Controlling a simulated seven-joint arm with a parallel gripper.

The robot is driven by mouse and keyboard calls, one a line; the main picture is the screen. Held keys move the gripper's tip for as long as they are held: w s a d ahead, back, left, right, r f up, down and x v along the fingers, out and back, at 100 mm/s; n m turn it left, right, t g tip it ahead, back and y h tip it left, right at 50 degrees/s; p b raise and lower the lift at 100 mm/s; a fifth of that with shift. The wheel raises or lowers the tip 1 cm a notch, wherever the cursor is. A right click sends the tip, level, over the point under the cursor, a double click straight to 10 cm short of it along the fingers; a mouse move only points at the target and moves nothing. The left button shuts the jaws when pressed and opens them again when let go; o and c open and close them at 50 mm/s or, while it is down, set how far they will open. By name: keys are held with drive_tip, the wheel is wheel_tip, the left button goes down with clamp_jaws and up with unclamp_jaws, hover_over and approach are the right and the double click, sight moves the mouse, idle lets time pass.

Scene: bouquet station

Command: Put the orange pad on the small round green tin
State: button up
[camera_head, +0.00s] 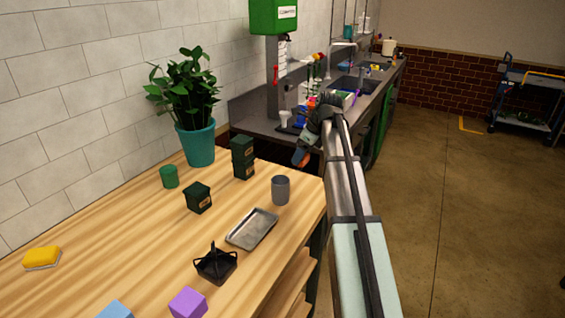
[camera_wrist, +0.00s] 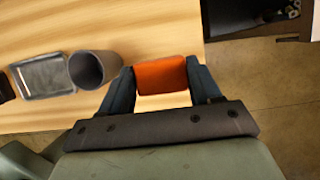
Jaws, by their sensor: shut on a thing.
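The orange pad (camera_wrist: 161,75) is held between the two fingers of my gripper (camera_wrist: 161,88), as the wrist view shows. In the head view my gripper (camera_head: 303,152) is above the far right part of the wooden table, and the orange pad (camera_head: 299,157) shows only in part at its tip. The small round green tin (camera_head: 169,177) stands upright on the table in front of the potted plant, left of my gripper and apart from it. Its top looks bare. The tin is not in the wrist view.
A grey cup (camera_head: 280,190) and a metal tray (camera_head: 252,229) stand on the table (camera_head: 120,240). A plant in a teal pot (camera_head: 197,145) rises behind the tin. A yellow sponge (camera_head: 42,257) lies at left.

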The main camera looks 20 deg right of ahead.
wheel_tip(320, 180, up, 35)
drive_tip(key=n+g, duration=0.2)
drive_tip(key=n, duration=0.3)
hover_over(164, 168)
drive_tip(key=d, duration=0.2)
drive_tip(key=f, duration=0.1)
drive_tip(key=shift+y, duration=0.4)
drive_tip(key=shift+s+a+f, duration=0.1)
drive_tip(key=shift+s+f, duration=0.05)
drive_tip(key=shift+f, duration=5.85)
drive_tip(key=shift+s+a+f, duration=0.1)
drive_tip(key=shift+f, duration=5.9)
drive_tip(key=shift+s+a+f, duration=0.1)
drive_tip(key=shift+s+f, duration=0.05)
drive_tip(key=shift+f, duration=5.85)
drive_tip(key=shift+f+m+t, duration=0.15)
drive_tip(key=shift+m+t, duration=0.15)
drive_tip(key=o, duration=1)
drive_tip(key=shift+o, duration=0.2)
drive_tip(key=v, duration=1.2)
drive_tip(key=shift+d, duration=0.15)
